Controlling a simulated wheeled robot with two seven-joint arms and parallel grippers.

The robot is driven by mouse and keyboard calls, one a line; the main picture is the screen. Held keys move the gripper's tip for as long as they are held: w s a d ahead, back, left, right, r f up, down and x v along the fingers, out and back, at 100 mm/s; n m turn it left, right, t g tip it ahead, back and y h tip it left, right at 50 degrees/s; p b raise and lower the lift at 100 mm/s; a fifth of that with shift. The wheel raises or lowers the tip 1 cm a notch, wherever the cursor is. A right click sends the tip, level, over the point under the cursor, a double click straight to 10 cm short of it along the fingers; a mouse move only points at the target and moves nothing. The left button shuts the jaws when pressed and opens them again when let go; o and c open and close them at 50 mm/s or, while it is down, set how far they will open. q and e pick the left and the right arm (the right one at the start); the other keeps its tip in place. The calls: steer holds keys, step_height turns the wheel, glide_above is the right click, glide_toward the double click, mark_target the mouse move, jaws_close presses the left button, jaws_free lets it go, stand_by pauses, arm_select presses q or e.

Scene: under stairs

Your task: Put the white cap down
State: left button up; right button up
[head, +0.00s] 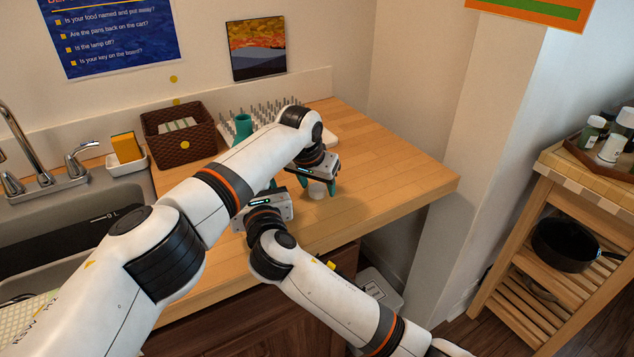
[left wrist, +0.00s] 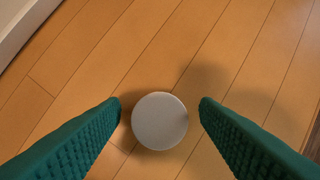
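The white cap (head: 317,190) is on the wooden counter (head: 390,175), near its front edge. In the left wrist view it is a round, pale disc (left wrist: 159,121) with bare wood around it. My left gripper (head: 319,186) is over the cap, fingers pointing down. Its teal fingers are open on either side of the cap (left wrist: 159,108), with a visible gap on both sides. My right gripper (head: 272,184) is to the left of the cap, over the counter. Its fingers are mostly hidden behind its own body and arm, so its opening does not show.
A brown basket (head: 180,146), a teal cup-like thing (head: 243,127) and a pegged white rack (head: 262,116) stand at the back. The sink (head: 60,222) is at left. The counter's right part is clear. A wooden cart (head: 545,245) stands at far right.

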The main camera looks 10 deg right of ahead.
arm_select(q)
steer(key=v, duration=1.2)
steer(key=shift+r, duration=0.15)
arm_select(e)
steer(key=o, duration=1.8)
steer(key=shift+c, duration=0.2)
